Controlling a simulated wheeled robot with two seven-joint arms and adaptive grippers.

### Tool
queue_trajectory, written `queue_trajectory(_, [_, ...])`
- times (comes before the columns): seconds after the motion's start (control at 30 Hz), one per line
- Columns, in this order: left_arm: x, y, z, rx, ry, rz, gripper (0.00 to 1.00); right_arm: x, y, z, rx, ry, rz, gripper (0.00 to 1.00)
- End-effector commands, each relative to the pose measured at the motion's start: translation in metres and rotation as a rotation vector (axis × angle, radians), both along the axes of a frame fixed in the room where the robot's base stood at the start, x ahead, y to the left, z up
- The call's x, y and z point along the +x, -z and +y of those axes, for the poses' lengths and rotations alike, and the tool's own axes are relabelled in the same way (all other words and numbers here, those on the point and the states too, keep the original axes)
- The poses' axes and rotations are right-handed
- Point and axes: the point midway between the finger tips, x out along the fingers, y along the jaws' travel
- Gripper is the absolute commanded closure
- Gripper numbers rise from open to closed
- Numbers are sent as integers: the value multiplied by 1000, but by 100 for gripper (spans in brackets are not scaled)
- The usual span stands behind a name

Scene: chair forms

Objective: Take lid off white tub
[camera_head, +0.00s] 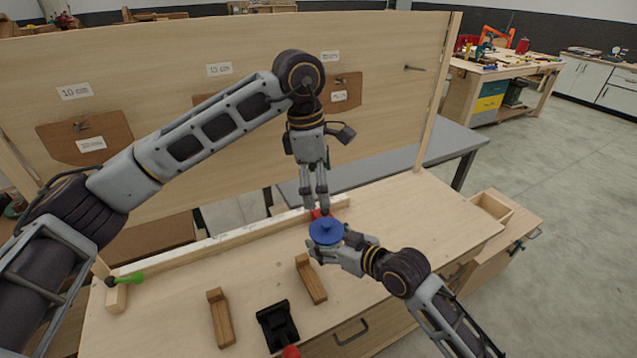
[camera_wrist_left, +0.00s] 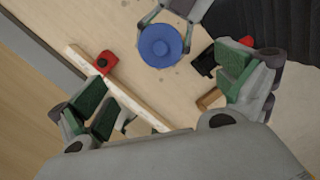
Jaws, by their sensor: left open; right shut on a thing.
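The white tub's body is hidden beneath the lid and behind my right gripper. My right gripper (camera_head: 318,250) comes in from the right, just below the lid, and is shut on the tub. It also shows at the top of the left wrist view (camera_wrist_left: 170,14). My left gripper (camera_head: 317,207) points down above the lid, apart from it. Its fingers are wide apart and empty in the left wrist view (camera_wrist_left: 165,95).
A red object (camera_head: 319,213) sits by the long wooden rail (camera_head: 235,240) behind the lid. Wooden blocks (camera_head: 221,318) (camera_head: 311,279) and a black holder (camera_head: 277,326) lie in front. A tall wooden panel (camera_head: 210,120) stands behind. The bench's right side is clear.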

Motion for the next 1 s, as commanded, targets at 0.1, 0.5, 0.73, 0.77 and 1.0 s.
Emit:
queue_trajectory(0.1, [0, 5, -1, 0, 0, 1, 0, 0, 0, 0, 1, 0, -1, 76])
queue_trajectory(0.5, [-1, 43, -6, -1, 0, 3, 0, 0, 0, 0, 1, 0, -1, 76])
queue_trajectory(0.73, [-1, 70, -10, -1, 0, 2, 0, 0, 0, 0, 1, 0, -1, 76])
queue_trajectory(0.77, [-1, 74, -11, 0, 0, 2, 0, 0, 0, 0, 1, 0, -1, 76])
queue_trajectory(1.0, [-2, 101, -15, -1, 0, 3, 0, 0, 0, 0, 1, 0, -1, 76])
